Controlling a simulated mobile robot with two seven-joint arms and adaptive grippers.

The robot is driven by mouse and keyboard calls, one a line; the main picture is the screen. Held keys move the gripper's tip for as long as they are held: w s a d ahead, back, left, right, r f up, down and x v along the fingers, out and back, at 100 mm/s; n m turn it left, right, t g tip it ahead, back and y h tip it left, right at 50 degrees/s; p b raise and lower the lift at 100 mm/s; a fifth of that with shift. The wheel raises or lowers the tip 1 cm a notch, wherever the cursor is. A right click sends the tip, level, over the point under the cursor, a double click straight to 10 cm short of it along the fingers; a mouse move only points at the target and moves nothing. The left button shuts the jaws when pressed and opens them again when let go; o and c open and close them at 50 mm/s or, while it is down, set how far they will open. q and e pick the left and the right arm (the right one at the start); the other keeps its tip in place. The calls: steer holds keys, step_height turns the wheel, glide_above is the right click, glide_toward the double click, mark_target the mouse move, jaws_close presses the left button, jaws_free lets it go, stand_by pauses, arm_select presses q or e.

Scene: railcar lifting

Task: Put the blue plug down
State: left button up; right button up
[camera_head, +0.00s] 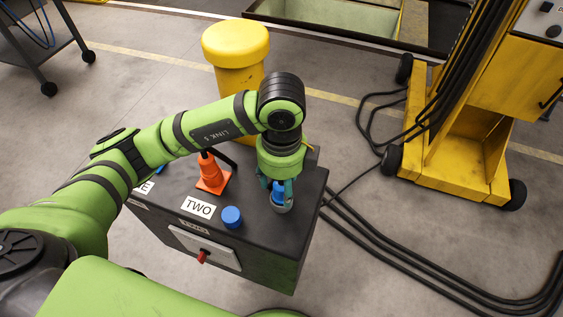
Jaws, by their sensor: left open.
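A blue plug (279,198) stands at the right end of the dark box top (255,228), with a grey ring-shaped part around its lower end. My left gripper (278,187) points down over it, its fingers open on either side of the plug. The fingers partly hide the plug, and I cannot tell whether they touch it. A second blue round piece (231,216) sits on the box top to the left, beside the label TWO. My right gripper is out of view.
An orange cone-shaped piece (212,176) stands on the box behind the label. A red switch (201,256) is on the front. A yellow post (238,62) rises behind; a yellow lifting column (470,150) and black cables (400,240) are at right.

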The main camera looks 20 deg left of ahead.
arm_select(q)
step_height(320, 180, up, 11)
steer(key=shift+f+b, duration=0.1)
steer(key=shift+b, duration=0.35)
